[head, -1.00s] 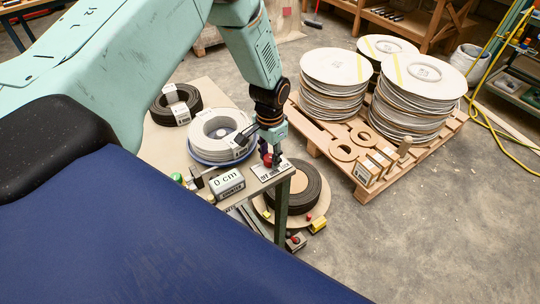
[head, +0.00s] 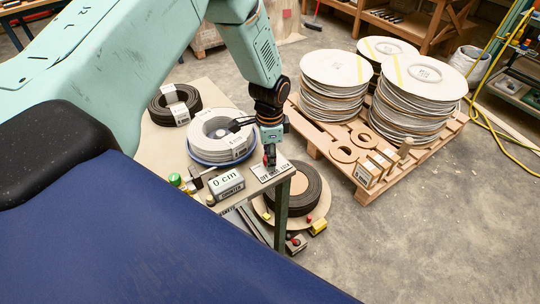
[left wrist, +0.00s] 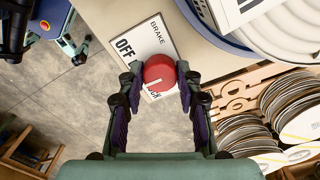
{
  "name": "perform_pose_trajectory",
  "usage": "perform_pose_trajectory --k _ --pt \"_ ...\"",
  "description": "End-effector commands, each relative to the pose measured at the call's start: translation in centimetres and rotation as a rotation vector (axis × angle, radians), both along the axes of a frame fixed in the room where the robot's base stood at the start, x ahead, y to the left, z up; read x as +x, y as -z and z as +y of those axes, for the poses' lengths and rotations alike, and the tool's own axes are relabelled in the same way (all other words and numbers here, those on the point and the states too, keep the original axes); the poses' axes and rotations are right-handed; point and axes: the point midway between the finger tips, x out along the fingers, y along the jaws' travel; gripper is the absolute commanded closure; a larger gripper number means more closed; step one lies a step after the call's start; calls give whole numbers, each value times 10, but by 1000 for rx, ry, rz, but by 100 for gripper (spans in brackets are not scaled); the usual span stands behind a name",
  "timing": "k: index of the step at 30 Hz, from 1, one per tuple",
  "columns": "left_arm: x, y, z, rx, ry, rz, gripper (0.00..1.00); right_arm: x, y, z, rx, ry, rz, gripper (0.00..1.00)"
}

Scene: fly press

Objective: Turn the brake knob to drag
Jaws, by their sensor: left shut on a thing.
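The red brake knob (left wrist: 159,73) sits on a white plate (left wrist: 141,50) lettered BRAKE and OFF in the left wrist view; part of the lettering lies behind the knob. A short white mark shows on the knob's face. My left gripper (left wrist: 157,90) has its dark fingers on either side of the knob and is shut on it. In the head view my left gripper (head: 269,157) reaches down over the plate (head: 271,171) at the bench corner and mostly hides the knob. My right gripper is not in view.
A white cable coil (head: 215,130) sits close beside the gripper, with a black coil (head: 174,104) behind it. A box reading 0 cm (head: 226,184) and a green button (head: 175,179) are on the bench. A pallet (head: 372,192) with reels stands right.

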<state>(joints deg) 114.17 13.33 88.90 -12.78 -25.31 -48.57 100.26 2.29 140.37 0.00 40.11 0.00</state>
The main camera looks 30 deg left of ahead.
Motion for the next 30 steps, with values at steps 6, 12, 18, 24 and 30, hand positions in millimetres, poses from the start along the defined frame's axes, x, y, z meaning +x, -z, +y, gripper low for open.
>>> perform_pose_trajectory --k 6,12,18,24,30 --pt "1 -2 1 0 6 -3 97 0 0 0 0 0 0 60" --pt "1 -2 1 1 5 -4 65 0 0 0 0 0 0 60" --pt "1 -1 1 0 4 -3 48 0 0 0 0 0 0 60" --pt "1 -1 0 1 4 -2 42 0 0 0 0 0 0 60" --pt "1 -3 0 1 4 -2 42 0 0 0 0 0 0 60"
